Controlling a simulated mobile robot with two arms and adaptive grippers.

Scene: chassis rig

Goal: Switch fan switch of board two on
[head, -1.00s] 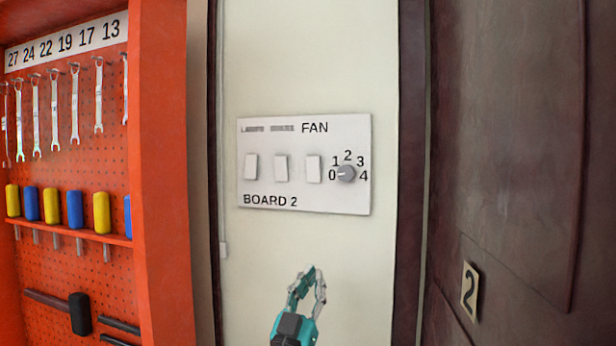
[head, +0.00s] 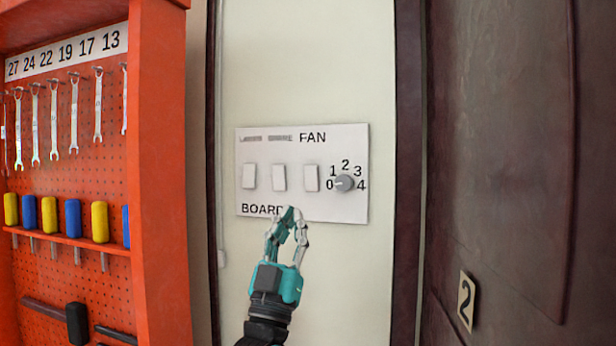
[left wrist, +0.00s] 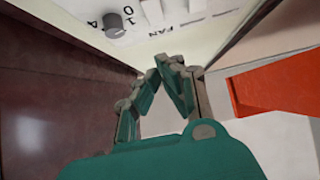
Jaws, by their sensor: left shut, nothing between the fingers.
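The white board two (head: 250,214) is mounted on the pale wall, with three white rocker switches and a dial. The fan switch (head: 311,178) is the rightmost rocker, below the word FAN. I cannot tell its on or off position. The grey dial knob (head: 345,183) sits right of it, ringed by numbers 0 to 4. My left gripper (head: 294,213) is shut and empty, its tips at the board's lower edge, overlapping the BOARD 2 label. In the left wrist view, its tips (left wrist: 168,62) are apart from the fan switch (left wrist: 152,12) and the knob (left wrist: 114,25). My right gripper is out of view.
An orange tool rack (head: 160,200) with wrenches and coloured handles stands at the left. A dark door (head: 510,150) with a 2 plate (head: 466,301) is at the right. Dark frame strips edge the wall panel. The wall below the board is bare.

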